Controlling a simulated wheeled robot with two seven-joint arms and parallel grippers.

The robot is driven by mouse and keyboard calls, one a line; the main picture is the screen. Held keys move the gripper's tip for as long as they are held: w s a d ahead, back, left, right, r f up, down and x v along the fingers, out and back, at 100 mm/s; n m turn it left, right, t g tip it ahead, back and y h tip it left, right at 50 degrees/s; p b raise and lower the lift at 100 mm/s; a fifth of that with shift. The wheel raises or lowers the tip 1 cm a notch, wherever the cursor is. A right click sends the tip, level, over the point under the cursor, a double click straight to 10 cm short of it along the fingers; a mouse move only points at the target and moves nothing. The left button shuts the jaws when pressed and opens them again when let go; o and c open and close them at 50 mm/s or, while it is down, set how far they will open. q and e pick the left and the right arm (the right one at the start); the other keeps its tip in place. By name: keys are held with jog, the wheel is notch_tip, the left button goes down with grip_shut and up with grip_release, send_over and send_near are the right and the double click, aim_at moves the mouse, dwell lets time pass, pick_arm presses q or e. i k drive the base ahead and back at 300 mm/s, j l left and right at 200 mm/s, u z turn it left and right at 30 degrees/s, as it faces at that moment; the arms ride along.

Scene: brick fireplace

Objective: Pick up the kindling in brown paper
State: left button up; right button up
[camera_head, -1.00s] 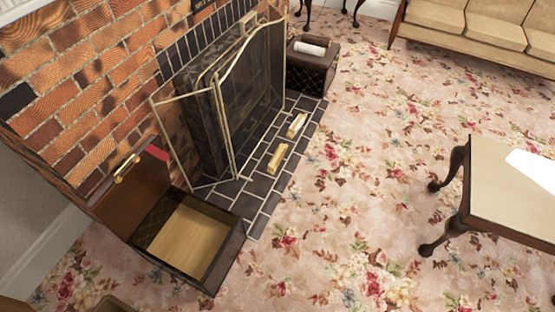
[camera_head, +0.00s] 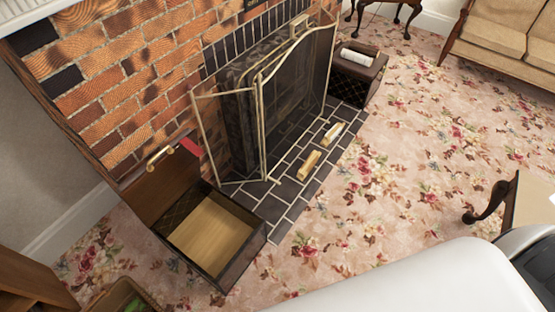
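Two small tan, block-like bundles lie apart on the dark tiled hearth. The nearer bundle (camera_head: 309,164) and the farther bundle (camera_head: 333,133) look alike, and both are too small to tell which is kindling in brown paper. A whitish roll (camera_head: 356,57) lies on top of a dark box at the far end of the hearth. Neither of my grippers is in view. A large white part of mine fills the lower right.
A folding brass fire screen (camera_head: 262,125) stands before the fireplace. An open wooden box (camera_head: 258,247) with an empty-looking tan inside sits at the near end of the hearth. A dark box (camera_head: 372,75) stands beyond. Flowered carpet (camera_head: 400,180) is clear; a table stands at right.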

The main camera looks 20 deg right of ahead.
aim_at(307, 166)
jog(key=i+l+u, duration=0.25)
jog(key=l, duration=0.2)
jog(key=i+l+u, duration=0.1)
jog(key=l+u, duration=0.2)
jog(key=l, duration=0.2)
jog(key=i+l+u, duration=0.25)
jog(key=l, duration=0.3)
jog(key=l+u, duration=0.25)
jog(key=l, duration=0.3)
jog(key=k, duration=0.05)
